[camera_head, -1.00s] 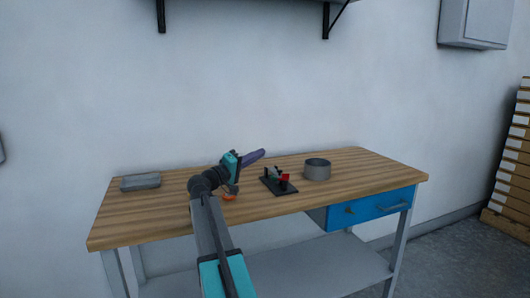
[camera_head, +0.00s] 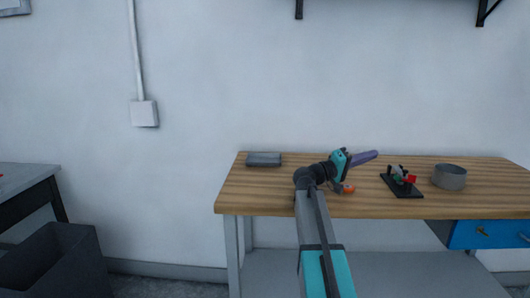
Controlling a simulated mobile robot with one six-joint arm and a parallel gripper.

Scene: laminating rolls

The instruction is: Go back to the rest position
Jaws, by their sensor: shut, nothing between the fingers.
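My gripper (camera_head: 364,158) is at the end of my arm, above the wooden workbench (camera_head: 262,195). Its purple-grey end points right, towards the back wall side of the bench. It looks closed and holds nothing that I can make out. The fingers are small in this view. A small orange thing (camera_head: 348,188) shows just below the wrist, partly hidden by my arm.
A grey box (camera_head: 264,159) lies at the bench's back left. A dark bin (camera_head: 55,262) and another table (camera_head: 28,185) are at far left.

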